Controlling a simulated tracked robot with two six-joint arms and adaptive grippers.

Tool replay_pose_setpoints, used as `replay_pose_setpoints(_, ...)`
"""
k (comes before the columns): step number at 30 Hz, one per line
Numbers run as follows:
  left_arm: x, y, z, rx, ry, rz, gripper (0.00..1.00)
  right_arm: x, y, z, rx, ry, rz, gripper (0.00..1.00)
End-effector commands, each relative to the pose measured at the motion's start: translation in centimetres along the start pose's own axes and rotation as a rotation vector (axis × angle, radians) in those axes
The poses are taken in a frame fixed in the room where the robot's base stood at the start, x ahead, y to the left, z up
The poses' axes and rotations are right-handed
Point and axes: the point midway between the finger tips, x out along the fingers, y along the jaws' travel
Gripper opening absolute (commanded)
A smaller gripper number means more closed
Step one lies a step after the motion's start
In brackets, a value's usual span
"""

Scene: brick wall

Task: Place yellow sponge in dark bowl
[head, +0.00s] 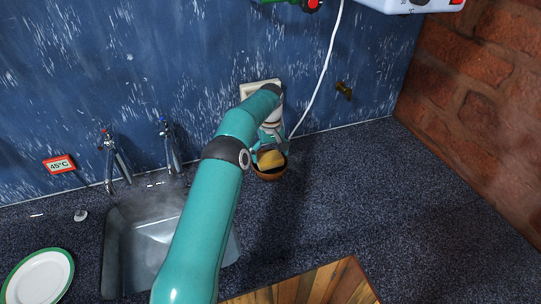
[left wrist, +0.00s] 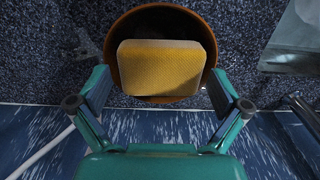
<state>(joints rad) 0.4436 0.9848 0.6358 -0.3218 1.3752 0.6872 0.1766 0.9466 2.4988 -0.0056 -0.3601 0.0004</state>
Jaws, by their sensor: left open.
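The yellow sponge (left wrist: 162,67) lies in the dark bowl (left wrist: 125,22), which has an orange-brown rim. In the head view the sponge (head: 271,158) shows inside the bowl (head: 270,175), which stands on the counter close to the blue wall. My left gripper (head: 268,150) is over the bowl. In the left wrist view its two fingers (left wrist: 160,88) are spread apart, one on each side of the bowl and sponge, with nothing held between them. My right gripper is in neither view.
A steaming metal sink (head: 125,255) with two taps (head: 115,160) is to the left. A white plate with a green rim (head: 40,278) lies at the far left. A wooden board (head: 320,285) is at the front. The dark counter (head: 410,210) to the right is clear. A white cable (head: 322,75) hangs behind.

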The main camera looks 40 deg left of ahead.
Motion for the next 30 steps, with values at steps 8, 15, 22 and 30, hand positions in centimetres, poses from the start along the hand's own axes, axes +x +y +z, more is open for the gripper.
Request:
replay_pose_setpoints(8, -1.9, 0.1, 0.0, 0.0, 0.003, 0.002, 1.0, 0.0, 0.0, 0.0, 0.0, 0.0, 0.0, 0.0)
replay_pose_setpoints(15, -5.4, 0.1, -0.1, -0.001, 0.003, 0.002, 1.0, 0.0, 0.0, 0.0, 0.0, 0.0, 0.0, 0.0)
replay_pose_setpoints(22, -6.9, 0.0, 0.1, 0.001, -0.001, -0.001, 1.0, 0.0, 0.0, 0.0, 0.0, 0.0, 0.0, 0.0)
replay_pose_setpoints(30, -7.0, 0.0, 0.0, 0.0, -0.001, -0.001, 1.0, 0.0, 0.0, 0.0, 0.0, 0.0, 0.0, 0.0)
